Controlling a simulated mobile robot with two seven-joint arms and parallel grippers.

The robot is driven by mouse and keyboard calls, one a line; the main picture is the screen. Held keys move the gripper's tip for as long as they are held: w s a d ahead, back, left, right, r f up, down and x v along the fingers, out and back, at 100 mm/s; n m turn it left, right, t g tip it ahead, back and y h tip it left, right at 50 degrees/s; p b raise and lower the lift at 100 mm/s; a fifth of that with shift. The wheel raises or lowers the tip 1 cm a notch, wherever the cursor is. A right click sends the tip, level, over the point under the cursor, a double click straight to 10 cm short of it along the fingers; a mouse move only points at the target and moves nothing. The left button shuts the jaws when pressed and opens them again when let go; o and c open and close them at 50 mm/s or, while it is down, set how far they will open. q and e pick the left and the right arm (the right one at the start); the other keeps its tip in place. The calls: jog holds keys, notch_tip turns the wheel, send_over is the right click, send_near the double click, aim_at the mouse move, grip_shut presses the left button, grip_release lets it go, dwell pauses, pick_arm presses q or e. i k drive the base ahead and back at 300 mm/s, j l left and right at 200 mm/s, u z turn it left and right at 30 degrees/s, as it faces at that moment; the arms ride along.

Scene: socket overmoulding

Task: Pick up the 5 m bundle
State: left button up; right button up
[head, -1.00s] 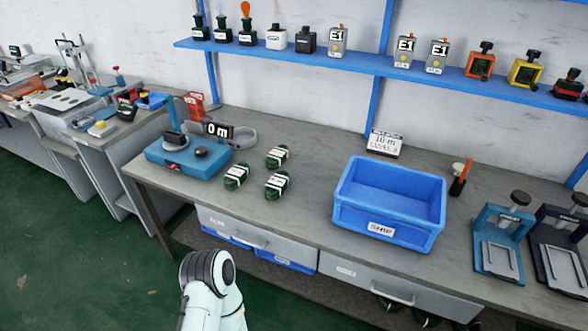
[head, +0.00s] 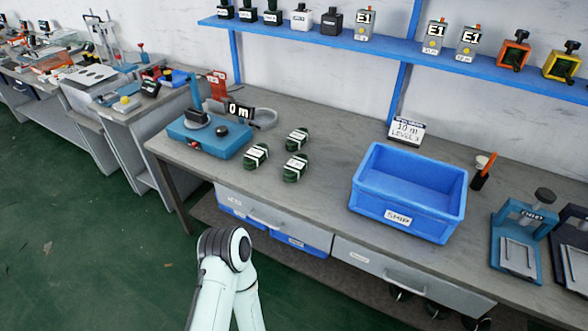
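Three dark green bundles with white bands lie on the grey workbench (head: 330,165): a back one (head: 297,140), a left one (head: 256,156) and a front right one (head: 295,167). Their labels are too small to read, so I cannot tell which is the 5 m bundle. One of my arms shows at the bottom, in front of the bench and below the bundles. Its gripper is not visible, and neither is the other gripper.
A blue measuring device (head: 208,137) with a "0 m" display (head: 239,110) stands left of the bundles. An empty blue SHIP bin (head: 408,192) stands right, before a "10 m" sign (head: 407,132). Bare bench lies between. Drawers (head: 268,222) are below the top.

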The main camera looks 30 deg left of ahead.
aim_at(294, 169)
jog(key=i+j+u, duration=0.1)
jog(key=u, duration=1.05)
